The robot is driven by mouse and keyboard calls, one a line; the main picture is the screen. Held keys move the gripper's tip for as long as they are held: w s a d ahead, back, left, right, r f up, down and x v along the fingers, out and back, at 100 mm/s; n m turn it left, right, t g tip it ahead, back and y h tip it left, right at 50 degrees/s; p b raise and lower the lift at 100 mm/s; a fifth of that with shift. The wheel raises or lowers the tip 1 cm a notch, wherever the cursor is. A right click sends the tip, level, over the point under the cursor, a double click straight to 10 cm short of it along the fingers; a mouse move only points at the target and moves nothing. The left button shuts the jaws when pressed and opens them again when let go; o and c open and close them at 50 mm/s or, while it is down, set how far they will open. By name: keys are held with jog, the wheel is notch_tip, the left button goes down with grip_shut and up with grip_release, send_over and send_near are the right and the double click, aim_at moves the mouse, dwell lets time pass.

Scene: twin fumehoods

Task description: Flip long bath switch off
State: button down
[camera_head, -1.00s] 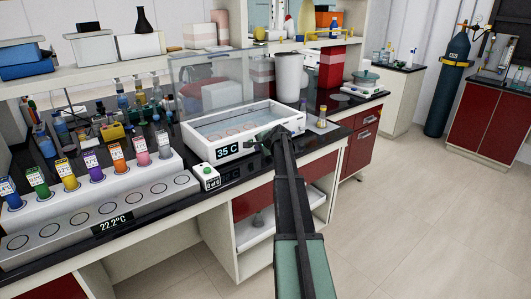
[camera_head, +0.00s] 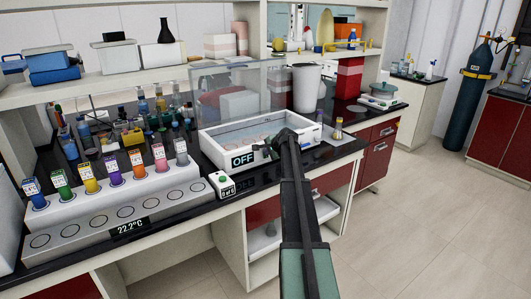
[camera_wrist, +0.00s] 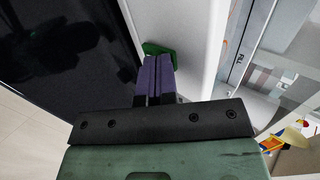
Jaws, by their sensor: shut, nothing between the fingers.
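The long bath (camera_head: 217,148) is a white rectangular water bath with a raised clear lid, on the black bench. Its front display (camera_head: 243,159) reads OFF. My gripper (camera_head: 266,152) is at the bath's front, just right of the display. In the wrist view my gripper's purple fingers (camera_wrist: 155,75) are shut together with nothing between them. Their tips are at a green switch (camera_wrist: 158,48) on the white bath wall (camera_wrist: 197,45). They overlap the switch in the picture, and I cannot tell if they touch it. The switch is hidden behind my arm in the head view.
A white rack with several coloured bottles (camera_head: 115,213) is further left.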

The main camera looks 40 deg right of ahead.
jog(key=shift+r+p, duration=0.75)
jog(key=p+v, duration=0.8)
jog(key=v, duration=0.5)
jog(key=shift+s+f, duration=0.15)
